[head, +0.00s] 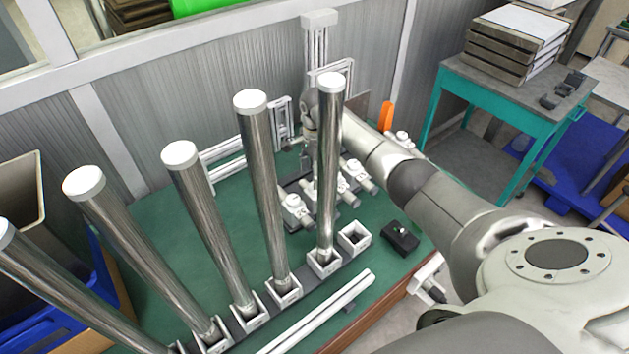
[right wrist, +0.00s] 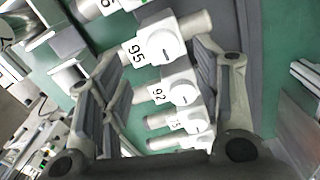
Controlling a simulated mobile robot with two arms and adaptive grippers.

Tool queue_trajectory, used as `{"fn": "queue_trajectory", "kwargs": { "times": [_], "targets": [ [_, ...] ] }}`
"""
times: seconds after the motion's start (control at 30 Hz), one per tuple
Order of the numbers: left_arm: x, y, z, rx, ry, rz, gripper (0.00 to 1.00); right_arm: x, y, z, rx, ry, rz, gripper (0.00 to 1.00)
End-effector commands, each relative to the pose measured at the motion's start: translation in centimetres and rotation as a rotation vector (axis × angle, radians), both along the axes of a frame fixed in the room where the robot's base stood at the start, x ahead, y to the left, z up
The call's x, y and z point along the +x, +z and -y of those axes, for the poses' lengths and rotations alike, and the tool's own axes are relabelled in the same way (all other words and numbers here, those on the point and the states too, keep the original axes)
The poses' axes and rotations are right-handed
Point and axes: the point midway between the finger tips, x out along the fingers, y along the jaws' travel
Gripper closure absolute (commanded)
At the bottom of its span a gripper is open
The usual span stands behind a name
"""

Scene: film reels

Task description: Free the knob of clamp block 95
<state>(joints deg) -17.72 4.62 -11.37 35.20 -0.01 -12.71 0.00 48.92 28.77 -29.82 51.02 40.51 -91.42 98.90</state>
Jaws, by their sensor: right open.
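Clamp block 95 (right wrist: 150,50) is a white block with a black "95" label, a round white face and a grey cylindrical end at upper right. It lies at the top middle of the right wrist view. My right gripper (right wrist: 152,62) is open, with one finger on each side of the row of blocks. Block 95 shows between and just beyond its fingertips, and nothing is gripped. I cannot tell whether a finger touches it. In the head view, my right arm reaches over the blocks, and a steel roll partly hides its end. My left gripper is not in view.
Clamp block 92 (right wrist: 178,88) and further blocks sit close below block 95. Several tall steel rolls (head: 265,180) lean in white holders along the green table (head: 205,205). A small black object (head: 401,238) lies at the right. A teal side table (head: 455,85) stands behind.

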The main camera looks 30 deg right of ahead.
Motion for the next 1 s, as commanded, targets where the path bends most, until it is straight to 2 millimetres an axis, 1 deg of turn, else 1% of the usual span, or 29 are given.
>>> {"fn": "queue_trajectory", "kwargs": {
  "times": [0.03,0.13,0.23,0.3,0.4,0.5,0.7,0.73,0.77,1.0],
  "targets": [
    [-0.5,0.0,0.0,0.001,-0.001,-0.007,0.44,0.0,-1.0,-0.1,0.000,0.000,-0.004,0.42],
    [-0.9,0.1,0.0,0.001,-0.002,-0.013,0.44,0.0,-2.7,-0.1,0.000,0.000,-0.003,0.42],
    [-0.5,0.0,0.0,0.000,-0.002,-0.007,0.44,0.0,-3.8,-0.1,0.000,0.000,-0.001,0.42],
    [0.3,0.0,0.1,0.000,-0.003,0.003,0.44,0.0,-4.4,0.0,0.000,0.001,-0.001,0.42],
    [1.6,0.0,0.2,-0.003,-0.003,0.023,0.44,0.0,-4.9,0.0,0.000,0.001,-0.001,0.42],
    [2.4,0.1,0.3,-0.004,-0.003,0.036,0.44,0.0,-5.2,0.0,0.000,0.001,0.000,0.42],
    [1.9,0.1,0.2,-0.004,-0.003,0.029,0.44,0.1,-5.2,0.0,0.000,0.002,0.001,0.42],
    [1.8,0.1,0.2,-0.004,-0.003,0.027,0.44,0.1,-5.2,0.0,0.000,0.002,0.001,0.43],
    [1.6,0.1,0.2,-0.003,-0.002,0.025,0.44,0.0,-5.2,0.0,0.000,0.001,0.000,0.47],
    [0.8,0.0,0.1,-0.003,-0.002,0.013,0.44,0.0,-5.1,0.0,0.000,0.001,0.000,0.78]
  ]
}}
